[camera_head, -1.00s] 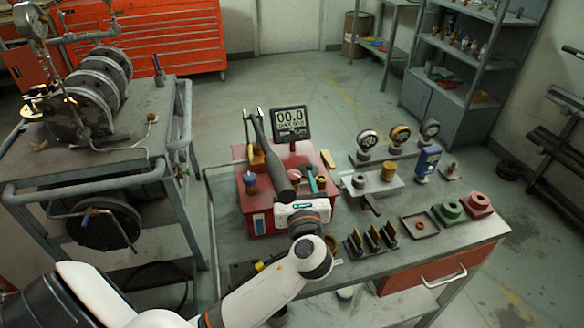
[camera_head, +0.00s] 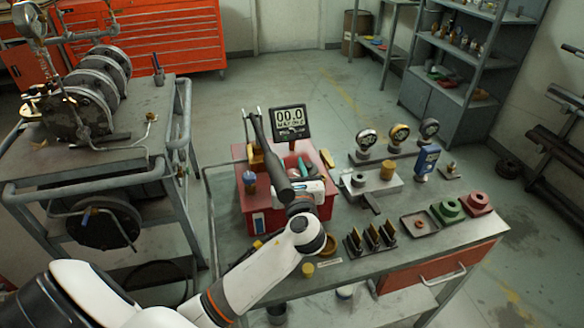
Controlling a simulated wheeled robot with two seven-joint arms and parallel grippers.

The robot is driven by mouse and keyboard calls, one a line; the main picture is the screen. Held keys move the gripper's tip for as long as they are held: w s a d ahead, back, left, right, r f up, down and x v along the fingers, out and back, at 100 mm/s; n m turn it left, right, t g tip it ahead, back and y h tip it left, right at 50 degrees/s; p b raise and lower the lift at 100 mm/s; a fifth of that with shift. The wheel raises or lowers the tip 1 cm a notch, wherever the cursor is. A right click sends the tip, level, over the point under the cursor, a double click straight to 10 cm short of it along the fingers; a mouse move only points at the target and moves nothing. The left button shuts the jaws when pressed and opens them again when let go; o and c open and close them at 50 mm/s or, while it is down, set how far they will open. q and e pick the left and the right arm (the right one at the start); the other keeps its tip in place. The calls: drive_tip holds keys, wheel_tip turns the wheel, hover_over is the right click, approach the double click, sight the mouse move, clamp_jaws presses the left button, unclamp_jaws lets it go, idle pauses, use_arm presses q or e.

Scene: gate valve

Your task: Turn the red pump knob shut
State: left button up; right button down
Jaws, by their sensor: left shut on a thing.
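The red pump (camera_head: 268,208) stands at the left end of the workbench, with a screen (camera_head: 290,121) reading 00.0 at its back. A long dark lever (camera_head: 266,145) slants across it. My left gripper (camera_head: 299,172) reaches over the pump's right side from the front, its white body beside the lever's lower end. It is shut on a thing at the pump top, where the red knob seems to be. The fingers and wrist hide most of the knob, so its turn angle cannot be told. My right gripper is not in view.
Gauges (camera_head: 399,135) stand at the back of the bench, behind a grey block (camera_head: 372,183). A cart (camera_head: 150,176) stands left.

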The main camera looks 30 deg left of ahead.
use_arm(q)
drive_tip(key=shift+r+m+t+h+p, duration=0.15)
drive_tip(key=shift+m+t+h+p, duration=0.3)
drive_tip(key=shift+p, duration=0.45)
drive_tip(key=shift+d+m+t+h+p, duration=0.1)
drive_tip(key=shift+m+t+h+p, duration=0.5)
drive_tip(key=shift+h+p, duration=0.35)
drive_tip(key=m+h, duration=0.1)
drive_tip(key=m+t+h+p, duration=0.1)
drive_tip(key=h, duration=0.1)
drive_tip(key=shift+w+d+m+t, duration=0.15)
drive_tip(key=shift+m+t, duration=0.1)
drive_tip(key=shift+d+m+t+h+p, duration=0.1)
drive_tip(key=shift+m+t+h+p, duration=0.2)
drive_tip(key=shift+m+h, duration=0.55)
drive_tip(key=shift+w+d+m+h, duration=0.15)
drive_tip(key=shift+m+h, duration=0.4)
drive_tip(key=shift+h, duration=0.9)
drive_tip(key=o, duration=1)
drive_tip(key=shift+c, duration=0.2)
